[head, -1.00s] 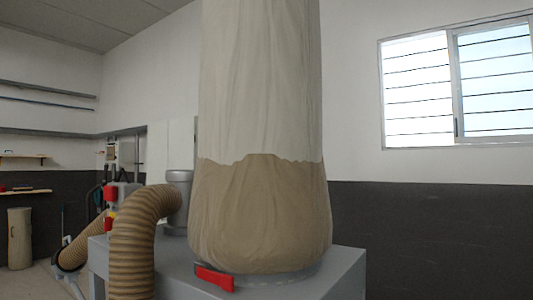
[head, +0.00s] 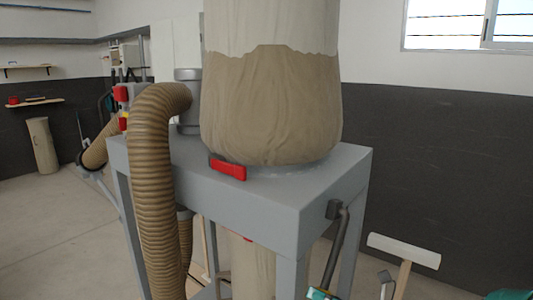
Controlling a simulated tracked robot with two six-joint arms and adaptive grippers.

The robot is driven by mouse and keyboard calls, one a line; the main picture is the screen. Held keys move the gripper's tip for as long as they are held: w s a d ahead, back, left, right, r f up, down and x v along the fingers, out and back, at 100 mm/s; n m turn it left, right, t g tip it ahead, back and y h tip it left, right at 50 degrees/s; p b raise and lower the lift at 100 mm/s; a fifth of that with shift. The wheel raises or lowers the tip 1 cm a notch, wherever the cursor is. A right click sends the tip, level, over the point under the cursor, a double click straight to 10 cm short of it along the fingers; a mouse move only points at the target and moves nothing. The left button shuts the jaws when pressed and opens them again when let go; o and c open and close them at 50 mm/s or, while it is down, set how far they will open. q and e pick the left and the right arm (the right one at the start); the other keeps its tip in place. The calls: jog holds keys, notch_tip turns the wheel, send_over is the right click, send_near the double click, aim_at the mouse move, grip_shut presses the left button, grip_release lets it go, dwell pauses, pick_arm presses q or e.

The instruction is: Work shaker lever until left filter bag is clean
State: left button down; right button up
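A large filter bag (head: 270,105) stands on top of the grey metal dust collector (head: 240,190). It is pale cream above and brown below a ragged line; its top is out of view. A red clamp latch (head: 228,169) sits at its foot. A dark grey lever (head: 338,240) hangs from a black pivot on the collector's right front side. Its lower end meets a teal and white piece at the bottom edge, which I cannot make out. A small grey dark-topped piece right of it may be part of my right gripper; its fingers are not clear. My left gripper is not seen.
A ribbed brown hose (head: 152,190) bends down in front of the collector's left side. A pale T-shaped head on a wooden handle (head: 403,250) stands to the right. A beige cylinder (head: 42,145) stands by the left wall. The floor at left is clear.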

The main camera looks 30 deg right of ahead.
jog(key=a+r, duration=0.1)
jog(key=s+a+r+p, duration=0.1)
jog(key=a+r+p, duration=0.1)
jog(key=shift+s+a+r, duration=0.25)
jog(key=shift+s, duration=0.15)
jog(key=shift+s+a, duration=0.1)
jog(key=shift+a, duration=0.1)
jog(key=shift+r, duration=0.1)
jog(key=a+r+p, duration=0.1)
jog(key=s+a+r+p, duration=0.1)
jog(key=r+p, duration=0.1)
dwell(0.4)
jog(key=shift+f, duration=0.1)
